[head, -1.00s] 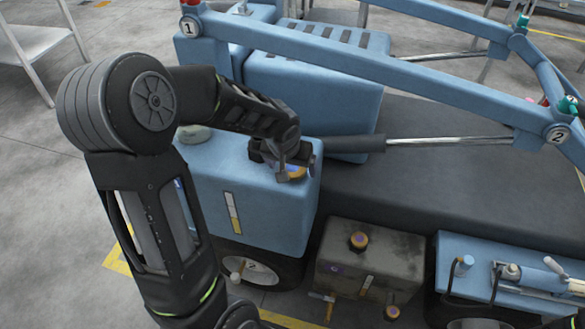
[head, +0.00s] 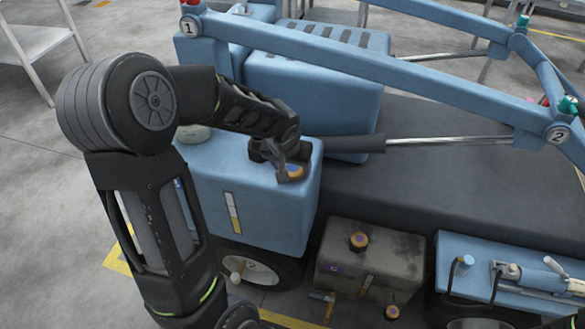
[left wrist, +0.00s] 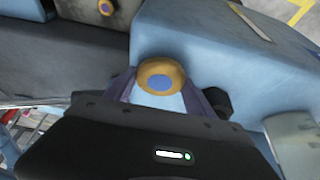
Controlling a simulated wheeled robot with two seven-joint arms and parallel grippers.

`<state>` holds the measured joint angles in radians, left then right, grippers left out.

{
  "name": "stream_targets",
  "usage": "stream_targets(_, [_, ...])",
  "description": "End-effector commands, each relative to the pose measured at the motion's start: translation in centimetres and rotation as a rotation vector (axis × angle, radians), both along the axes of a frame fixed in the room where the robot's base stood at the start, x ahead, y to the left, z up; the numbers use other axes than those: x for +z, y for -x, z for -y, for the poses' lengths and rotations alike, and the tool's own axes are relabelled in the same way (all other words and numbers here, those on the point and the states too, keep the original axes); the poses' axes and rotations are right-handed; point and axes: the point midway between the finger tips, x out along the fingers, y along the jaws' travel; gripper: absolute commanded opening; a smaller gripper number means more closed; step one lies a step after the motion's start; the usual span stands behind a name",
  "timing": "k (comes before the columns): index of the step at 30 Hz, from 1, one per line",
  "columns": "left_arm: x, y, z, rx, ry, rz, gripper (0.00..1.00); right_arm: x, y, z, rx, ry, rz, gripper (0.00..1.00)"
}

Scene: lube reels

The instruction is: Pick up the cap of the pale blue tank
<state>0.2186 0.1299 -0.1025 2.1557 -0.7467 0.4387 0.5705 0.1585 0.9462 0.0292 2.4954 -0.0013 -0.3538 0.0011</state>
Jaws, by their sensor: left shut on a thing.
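The pale blue tank (head: 265,205) stands left of centre in the head view, with a sight strip on its front. Its cap (head: 295,170) is on the tank's top near the right front corner, partly hidden by my gripper. In the left wrist view the cap (left wrist: 161,77) shows an orange-yellow rim and a blue-violet centre. My left gripper (head: 287,174) is at the cap, its fingers on either side, shut on it. The cap appears to be at the tank's top; I cannot tell whether it is lifted clear.
A dirty grey tank (head: 335,262) with a similar orange cap (head: 358,241) stands to the right. A blue beam (head: 350,60) and a rod (head: 450,140) pass above and behind. A pale round lid (head: 194,133) sits at the blue tank's back left.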

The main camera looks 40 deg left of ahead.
Motion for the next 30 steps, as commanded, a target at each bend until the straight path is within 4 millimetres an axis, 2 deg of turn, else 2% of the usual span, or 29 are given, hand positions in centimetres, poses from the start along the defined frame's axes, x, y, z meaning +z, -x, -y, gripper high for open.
stream_targets(4, [0.0,0.0,0.0,0.0,0.0,0.001,0.19,0.0,0.0,0.0,0.0,0.0,0.0,0.85])
stream_targets(14, [0.7,-0.1,0.0,0.001,-0.001,0.003,0.19,0.0,0.0,0.0,0.0,0.0,0.0,0.85])
stream_targets(20, [3.6,-0.1,-0.1,0.001,-0.002,0.006,0.19,0.0,0.0,0.0,0.0,0.0,0.0,0.85])
stream_targets(27, [8.2,-0.1,0.0,0.0,0.0,0.006,0.19,-0.2,0.0,0.0,0.0,0.0,0.0,0.85])
stream_targets(30, [9.4,-0.1,0.0,0.0,-0.001,0.003,0.19,-0.3,0.0,0.0,0.0,0.0,0.0,0.85])
